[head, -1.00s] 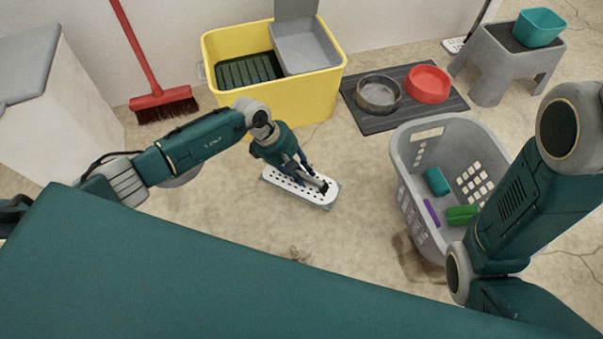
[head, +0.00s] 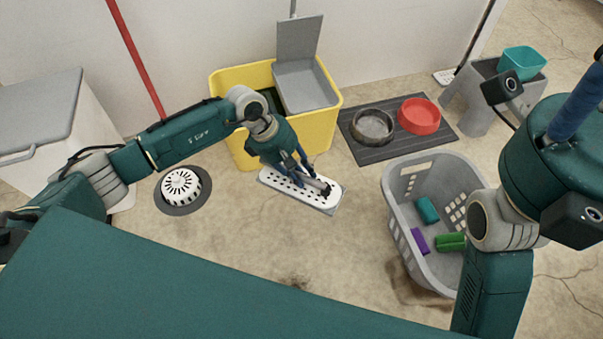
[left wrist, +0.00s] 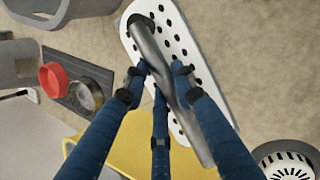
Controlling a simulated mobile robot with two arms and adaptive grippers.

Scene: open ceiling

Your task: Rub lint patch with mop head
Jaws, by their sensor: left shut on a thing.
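The mop head (head: 313,199) is a white perforated plate with a grey edge, in front of the yellow bucket. My left gripper (head: 318,184) is shut on the mop's short grey handle. In the left wrist view the blue fingers (left wrist: 155,75) close around the grey handle (left wrist: 150,45), above the white plate (left wrist: 180,40). I cannot tell whether the mop head touches the floor. A small dark fuzzy patch (head: 297,283), apparently the lint, lies on the floor nearer to me, apart from the mop head. My right gripper (head: 577,104) shows only partly at the right edge.
The yellow bucket (head: 236,140) stands behind the mop. A grey basket (head: 393,215) with small items stands right, over a brown stain. Two bowls on a dark mat (head: 356,150) and a grey stool (head: 478,105) are behind. A round drain (head: 181,187) is left. Floor around the patch is clear.

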